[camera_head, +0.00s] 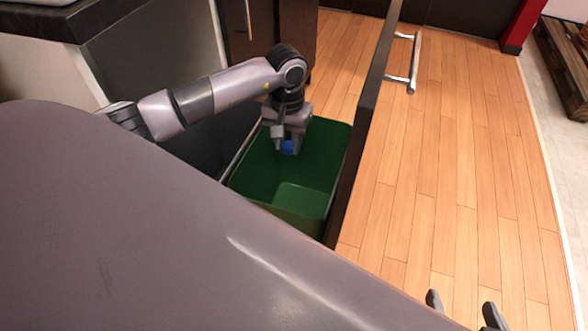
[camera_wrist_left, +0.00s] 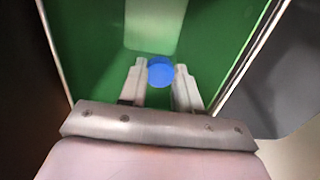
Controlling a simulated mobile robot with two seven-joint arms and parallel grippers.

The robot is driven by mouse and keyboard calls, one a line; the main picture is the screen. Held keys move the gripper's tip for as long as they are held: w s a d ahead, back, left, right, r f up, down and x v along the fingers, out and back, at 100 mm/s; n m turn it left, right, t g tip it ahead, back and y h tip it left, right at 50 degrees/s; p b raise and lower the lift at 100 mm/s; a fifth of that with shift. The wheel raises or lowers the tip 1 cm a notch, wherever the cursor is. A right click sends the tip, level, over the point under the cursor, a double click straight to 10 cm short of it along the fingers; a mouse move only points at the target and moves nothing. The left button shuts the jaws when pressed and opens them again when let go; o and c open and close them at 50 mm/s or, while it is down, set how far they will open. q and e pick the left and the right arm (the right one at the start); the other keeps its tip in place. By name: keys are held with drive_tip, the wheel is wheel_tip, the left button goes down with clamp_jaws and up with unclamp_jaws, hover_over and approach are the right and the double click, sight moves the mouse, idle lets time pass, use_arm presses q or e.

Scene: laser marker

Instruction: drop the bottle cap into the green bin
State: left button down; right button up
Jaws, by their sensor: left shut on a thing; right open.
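The blue bottle cap (camera_head: 288,147) is between the fingertips of my left gripper (camera_head: 287,140), which is shut on it. In the left wrist view the cap (camera_wrist_left: 160,71) shows as a blue disc between the two fingers of the left gripper (camera_wrist_left: 160,75). The green bin (camera_head: 325,152) stands inside a pulled-out drawer, and the left gripper points down over its opening. The bin's green inside (camera_wrist_left: 215,45) fills most of the left wrist view. My right gripper (camera_head: 462,307) is open at the bottom edge of the head view, apart from any object.
The dark drawer front (camera_head: 362,130) with its metal handle (camera_head: 412,65) stands upright to the right of the bin. A counter (camera_head: 75,20) is at the upper left. The wooden floor (camera_head: 450,150) on the right is clear. A pallet (camera_head: 565,65) lies at the far right.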

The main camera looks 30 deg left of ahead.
use_arm(q)
drive_tip(key=shift+f, duration=0.55)
use_arm(e)
drive_tip(key=shift+w+a+f, duration=0.1)
drive_tip(key=shift+w+a, duration=0.05)
drive_tip(key=shift+a, duration=0.15)
use_arm(q)
drive_tip(key=c, duration=0.7)
unclamp_jaws()
wheel_tip(320, 180, up, 7)
drive_tip(key=shift+f+p, duration=0.15)
drive_tip(key=shift+p, duration=0.65)
drive_tip(key=shift+r, duration=0.25)
use_arm(e)
drive_tip(key=shift+s+d, duration=0.35)
drive_tip(key=shift+d, duration=0.35)
